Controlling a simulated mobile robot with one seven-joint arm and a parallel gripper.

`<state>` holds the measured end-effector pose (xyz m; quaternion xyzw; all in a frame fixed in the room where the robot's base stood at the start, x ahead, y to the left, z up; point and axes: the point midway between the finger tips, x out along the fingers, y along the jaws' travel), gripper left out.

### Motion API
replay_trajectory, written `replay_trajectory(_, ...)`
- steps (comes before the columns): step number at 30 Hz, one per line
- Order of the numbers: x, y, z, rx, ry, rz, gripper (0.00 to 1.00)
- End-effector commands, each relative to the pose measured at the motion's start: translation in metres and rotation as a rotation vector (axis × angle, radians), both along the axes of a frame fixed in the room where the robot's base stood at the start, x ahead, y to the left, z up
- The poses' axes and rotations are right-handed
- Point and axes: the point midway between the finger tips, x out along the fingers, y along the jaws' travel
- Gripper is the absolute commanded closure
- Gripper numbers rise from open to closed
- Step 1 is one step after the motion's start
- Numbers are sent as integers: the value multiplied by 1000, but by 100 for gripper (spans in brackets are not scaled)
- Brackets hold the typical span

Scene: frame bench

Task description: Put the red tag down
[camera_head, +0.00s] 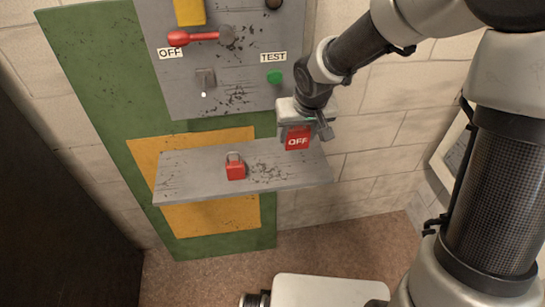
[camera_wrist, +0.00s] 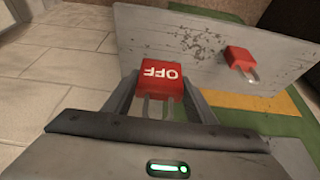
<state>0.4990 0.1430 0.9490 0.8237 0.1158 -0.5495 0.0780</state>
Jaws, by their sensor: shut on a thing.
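The red tag (camera_head: 298,138), marked OFF in white, is between the fingers of my gripper (camera_head: 301,124) at the right end of the grey shelf in the head view. My gripper is shut on it. In the wrist view the tag (camera_wrist: 161,79) shows with its lettering upside down, held between the fingertips (camera_wrist: 160,95). I cannot tell whether the tag touches the shelf. The grey shelf (camera_head: 205,179) also shows in the wrist view (camera_wrist: 160,30).
Above the shelf is a grey panel (camera_head: 240,55) with a red lever (camera_head: 200,38) beside an OFF label, a small grey switch (camera_head: 205,77) and a green button (camera_head: 274,77) under a TEST label. The shelf's surface is bare apart from the padlock and dark scuffs.

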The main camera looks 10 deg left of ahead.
Motion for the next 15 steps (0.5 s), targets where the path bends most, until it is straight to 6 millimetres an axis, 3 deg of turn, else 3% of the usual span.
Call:
replay_trajectory(3, -1, 1, -27, 0, 3, 4, 71)
replay_trajectory(10, -1, 1, -51, 0, 2, 2, 71)
replay_trajectory(15, -1, 1, -81, -1, 3, 2, 71)
